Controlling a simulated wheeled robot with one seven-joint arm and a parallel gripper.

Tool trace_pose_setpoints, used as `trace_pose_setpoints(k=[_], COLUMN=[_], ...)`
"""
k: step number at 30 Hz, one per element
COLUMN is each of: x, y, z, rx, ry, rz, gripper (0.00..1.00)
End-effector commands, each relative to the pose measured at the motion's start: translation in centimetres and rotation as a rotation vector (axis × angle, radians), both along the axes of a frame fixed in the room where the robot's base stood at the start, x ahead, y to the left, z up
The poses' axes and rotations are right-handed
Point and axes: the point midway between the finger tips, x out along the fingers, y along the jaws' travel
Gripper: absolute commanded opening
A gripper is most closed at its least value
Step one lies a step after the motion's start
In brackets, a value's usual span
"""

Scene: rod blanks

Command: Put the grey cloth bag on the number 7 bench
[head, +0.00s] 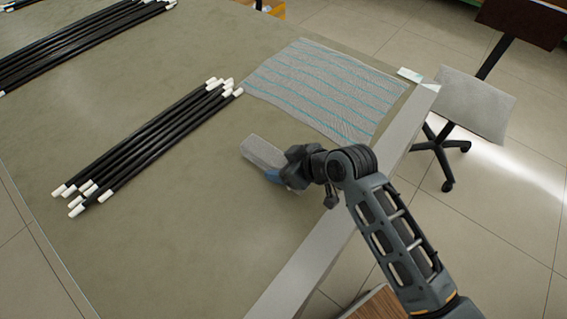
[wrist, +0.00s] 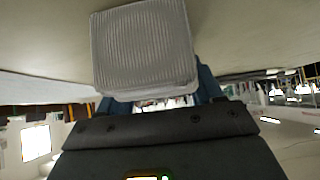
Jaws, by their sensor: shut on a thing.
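The grey cloth bag (head: 262,152) is a small pale grey block shape over the bench top, left of my gripper (head: 276,175) in the head view. My gripper is shut on it. In the wrist view the bag (wrist: 145,48) fills the upper middle, with ribbed fabric, between the blue fingers (wrist: 160,92). The bench (head: 190,220) has a wide grey-green top. I cannot tell whether the bag touches the top. No number shows on the bench.
A striped cloth (head: 325,88) lies flat behind the bag. Black rods with white ends (head: 150,145) lie left of it, and more rods (head: 75,40) lie at the far left. A small white card (head: 410,75) is at the right edge. An office chair (head: 475,105) stands beyond. The front middle is clear.

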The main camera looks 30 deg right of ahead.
Motion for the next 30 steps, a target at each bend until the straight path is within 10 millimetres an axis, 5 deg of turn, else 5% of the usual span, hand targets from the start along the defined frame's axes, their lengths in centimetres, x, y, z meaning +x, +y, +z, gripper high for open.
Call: trace_pose_setpoints(k=[8,19,30], x=[0.0,-0.4,-5.1], y=[0.0,-0.1,-1.7], z=[0.0,0.6,5.5], rx=[0.000,-0.001,0.000], ry=[0.000,0.000,-0.001], rz=[0.000,-0.001,-0.001], gripper=[0.90,0.91,0.91])
